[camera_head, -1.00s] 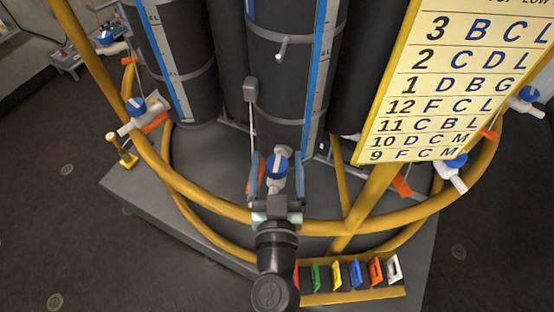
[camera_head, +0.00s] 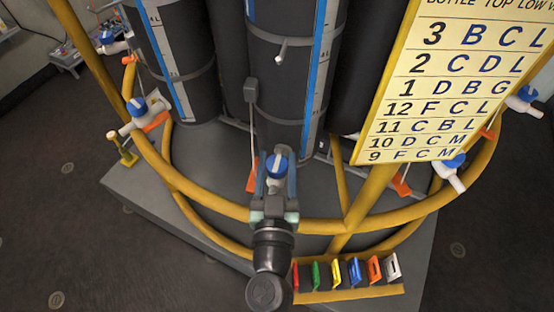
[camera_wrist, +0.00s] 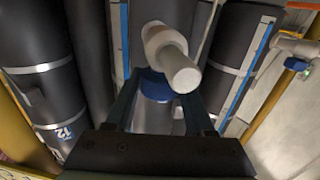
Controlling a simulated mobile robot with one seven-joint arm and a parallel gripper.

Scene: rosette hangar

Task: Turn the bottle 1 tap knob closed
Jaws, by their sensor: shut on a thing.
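The tap's blue knob (camera_head: 277,164) stands on a white valve body on the yellow ring rail, in front of the middle dark bottle (camera_head: 285,90). I cannot read a number on this bottle. My gripper (camera_head: 276,174) reaches in from the front, with one finger on each side of the knob, and is shut on it. In the wrist view the blue knob (camera_wrist: 156,86) lies between my two fingers, partly behind the white tap pipe (camera_wrist: 172,60). The knob's exact turn angle is hard to tell.
The yellow rail (camera_head: 320,226) curves below the tap. A tap with a blue knob (camera_head: 137,106) is at left, another (camera_head: 452,162) at right. A number board (camera_head: 440,95) hangs at upper right. Coloured tags (camera_head: 335,274) sit in a yellow rack at lower right.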

